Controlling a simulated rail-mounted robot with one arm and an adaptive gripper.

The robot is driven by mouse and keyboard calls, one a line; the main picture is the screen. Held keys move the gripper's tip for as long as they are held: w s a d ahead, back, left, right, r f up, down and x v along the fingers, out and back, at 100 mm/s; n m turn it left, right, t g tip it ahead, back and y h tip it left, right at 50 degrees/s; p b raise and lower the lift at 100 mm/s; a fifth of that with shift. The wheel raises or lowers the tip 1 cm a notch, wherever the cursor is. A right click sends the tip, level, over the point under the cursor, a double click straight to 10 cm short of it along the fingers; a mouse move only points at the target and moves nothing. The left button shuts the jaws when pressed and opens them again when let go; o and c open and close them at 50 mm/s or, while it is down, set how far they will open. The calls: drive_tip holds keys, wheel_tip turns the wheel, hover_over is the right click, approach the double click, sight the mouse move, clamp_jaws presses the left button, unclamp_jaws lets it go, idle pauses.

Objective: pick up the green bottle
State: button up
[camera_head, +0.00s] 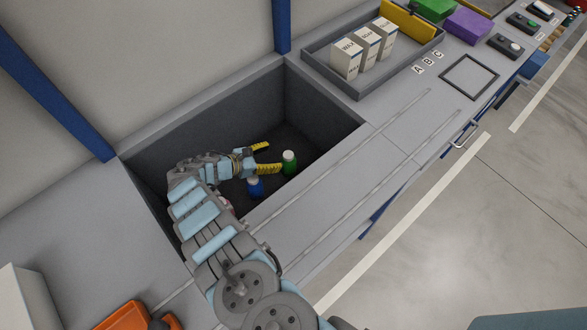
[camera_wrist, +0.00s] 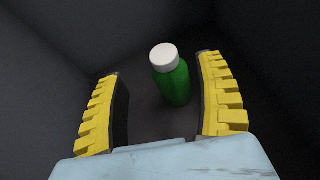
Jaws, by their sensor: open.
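The green bottle (camera_head: 289,164) with a white cap stands upright on the floor of a dark recessed bin (camera_head: 230,117). In the wrist view the green bottle (camera_wrist: 171,80) lies ahead, between the lines of the two yellow fingers and nearer the right one. My gripper (camera_head: 268,157) is open and reaches down into the bin, with its fingertips just left of the bottle. The wrist view shows the gripper (camera_wrist: 158,64) empty, and I cannot tell whether a finger touches the bottle.
A blue bottle (camera_head: 255,186) stands in the bin just below my gripper. A reddish thing beside my arm is mostly hidden. Bin walls rise close around. A grey tray (camera_head: 318,68) with white boxes sits on the counter at upper right. An orange container (camera_head: 122,316) is at lower left.

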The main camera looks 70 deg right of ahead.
sight(286, 156)
drive_tip(key=shift+s+a+f, duration=0.1)
drive_tip(key=shift+s+f, duration=0.1)
drive_tip(key=shift+f, duration=0.15)
drive_tip(key=shift+b+x, duration=0.7)
drive_tip(key=shift+x, duration=0.95)
drive_tip(key=b+x, duration=0.1)
drive_tip(key=x, duration=0.2)
drive_tip(key=shift+s+d+f, duration=0.15)
drive_tip(key=shift+s+d, duration=0.05)
drive_tip(key=shift+d, duration=0.05)
drive_tip(key=shift+w, duration=0.1)
clamp_jaws()
